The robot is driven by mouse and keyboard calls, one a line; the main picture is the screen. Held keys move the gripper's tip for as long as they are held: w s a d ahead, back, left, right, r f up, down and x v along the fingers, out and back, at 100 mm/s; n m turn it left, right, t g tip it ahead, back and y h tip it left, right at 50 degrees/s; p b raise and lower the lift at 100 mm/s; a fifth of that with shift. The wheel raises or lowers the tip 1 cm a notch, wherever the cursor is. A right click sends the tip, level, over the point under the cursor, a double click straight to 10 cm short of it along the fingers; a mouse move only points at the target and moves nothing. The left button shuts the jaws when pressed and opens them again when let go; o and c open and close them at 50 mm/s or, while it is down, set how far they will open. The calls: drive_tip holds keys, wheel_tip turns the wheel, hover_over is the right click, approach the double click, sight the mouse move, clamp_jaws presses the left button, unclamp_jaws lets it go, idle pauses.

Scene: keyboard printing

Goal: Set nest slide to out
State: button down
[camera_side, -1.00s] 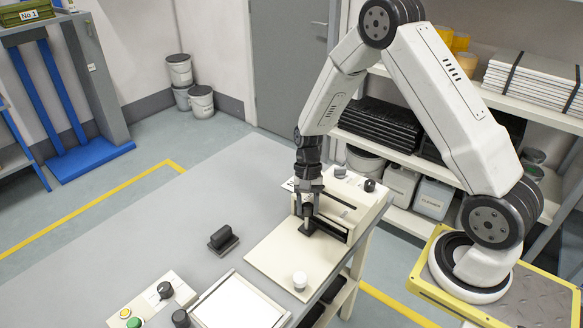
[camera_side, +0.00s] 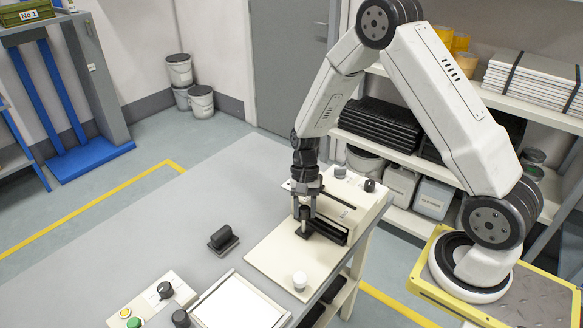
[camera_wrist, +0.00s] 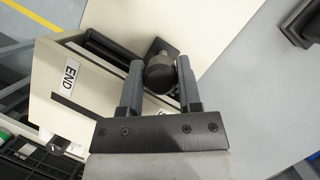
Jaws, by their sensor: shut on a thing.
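The nest slide's dark handle (camera_side: 303,212) stands upright on a small black base (camera_side: 302,233) in front of the cream machine (camera_side: 362,203). My gripper (camera_side: 304,208) is shut on this handle from above. In the wrist view the handle's round dark top (camera_wrist: 160,74) sits between the two fingers of my gripper (camera_wrist: 160,82). Part of the black base (camera_wrist: 162,47) shows beyond it. The rest of the slide and its link to the machine are partly hidden by the fingers and the machine.
A black block (camera_side: 223,239) sits on the grey table to the left. A control box (camera_side: 150,300) and a framed white panel (camera_side: 240,305) are at the front. An "END" label (camera_wrist: 69,78) shows on the machine.

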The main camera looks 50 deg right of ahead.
drive_tip(key=a, duration=1.4)
drive_tip(key=shift+a+r, duration=0.1)
drive_tip(key=c, duration=0.6)
unclamp_jaws()
drive_tip(key=shift+a, duration=0.1)
drive_tip(key=shift+o, duration=0.2)
drive_tip(key=v, duration=0.8)
